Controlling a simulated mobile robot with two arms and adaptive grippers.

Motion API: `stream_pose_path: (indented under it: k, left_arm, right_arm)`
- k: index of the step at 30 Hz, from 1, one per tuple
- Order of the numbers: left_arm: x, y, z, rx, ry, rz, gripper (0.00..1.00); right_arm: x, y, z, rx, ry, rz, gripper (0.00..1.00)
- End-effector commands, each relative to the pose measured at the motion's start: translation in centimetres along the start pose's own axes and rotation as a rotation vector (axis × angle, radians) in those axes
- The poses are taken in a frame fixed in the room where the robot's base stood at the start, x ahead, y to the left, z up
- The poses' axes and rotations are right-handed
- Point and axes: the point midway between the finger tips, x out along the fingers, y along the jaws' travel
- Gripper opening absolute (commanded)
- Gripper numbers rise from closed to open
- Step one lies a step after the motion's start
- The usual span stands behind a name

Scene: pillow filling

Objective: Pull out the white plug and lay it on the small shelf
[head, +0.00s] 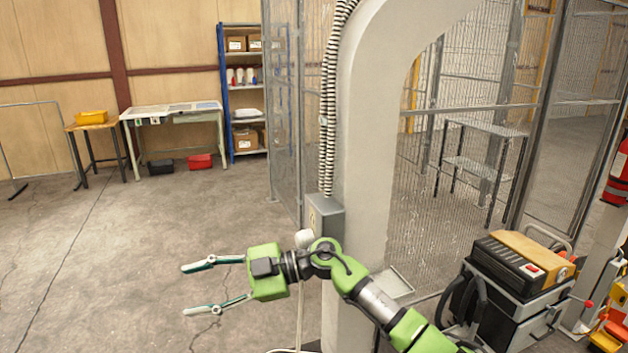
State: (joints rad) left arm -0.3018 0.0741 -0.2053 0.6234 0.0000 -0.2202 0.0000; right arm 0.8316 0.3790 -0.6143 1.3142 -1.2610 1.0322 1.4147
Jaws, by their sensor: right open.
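The white plug (304,238) sits at the lower front of a grey box (327,216) on the pale column. A pale cable (300,318) hangs below it, and my right wrist hides part of the area between them. The small shelf (397,285) sticks out low on the column's right side, partly behind my right forearm; the visible part looks empty. My right gripper (192,288) is open and empty, its two fingers spread and pointing left, away from the plug. The plug is behind the gripper's body, to the right of the fingertips. My left gripper is out of view.
The pale column (362,150) carries a ribbed hose (328,110). Mesh fencing (465,120) stands behind it. A cart with a black and tan machine (520,262) is at the right. The floor (110,260) at the left is clear up to the far workbenches and the blue rack.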

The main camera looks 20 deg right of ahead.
Motion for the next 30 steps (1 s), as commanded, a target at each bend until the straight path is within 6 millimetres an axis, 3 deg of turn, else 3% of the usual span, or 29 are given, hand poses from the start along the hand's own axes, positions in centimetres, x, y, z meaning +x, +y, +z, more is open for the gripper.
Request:
stream_pose_path:
  k: [1,4,6,9,12,15,18,22,30]
  left_arm:
    - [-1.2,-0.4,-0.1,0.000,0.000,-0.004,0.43]
    - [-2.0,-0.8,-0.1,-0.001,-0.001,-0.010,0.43]
    - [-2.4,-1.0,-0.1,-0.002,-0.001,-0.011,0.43]
    - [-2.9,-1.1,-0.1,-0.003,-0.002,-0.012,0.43]
    - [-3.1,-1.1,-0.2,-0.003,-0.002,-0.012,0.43]
    - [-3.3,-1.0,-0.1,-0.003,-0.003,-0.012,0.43]
    - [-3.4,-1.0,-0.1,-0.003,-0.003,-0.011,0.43]
    - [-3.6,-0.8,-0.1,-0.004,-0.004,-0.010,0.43]
    - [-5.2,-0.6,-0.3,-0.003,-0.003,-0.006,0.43]
  right_arm:
    - [-1.2,1.2,-3.0,-0.072,-0.088,-0.115,0.48]
    - [-4.9,2.1,-4.4,-0.121,-0.350,-0.294,0.48]
    - [-8.9,3.7,-4.5,-0.116,-0.577,-0.356,0.48]
    - [-15.3,6.5,-4.9,-0.069,-0.883,-0.353,0.48]
    - [-20.1,8.4,-5.9,-0.014,-1.091,-0.304,0.48]
    - [-23.4,9.7,-6.9,0.028,-1.219,-0.251,0.48]
    - [-25.0,10.2,-7.5,0.052,-1.285,-0.220,0.48]
    - [-25.5,10.3,-7.0,0.064,-1.308,-0.209,0.48]
    - [-24.3,9.4,-2.8,0.066,-1.306,-0.214,0.48]
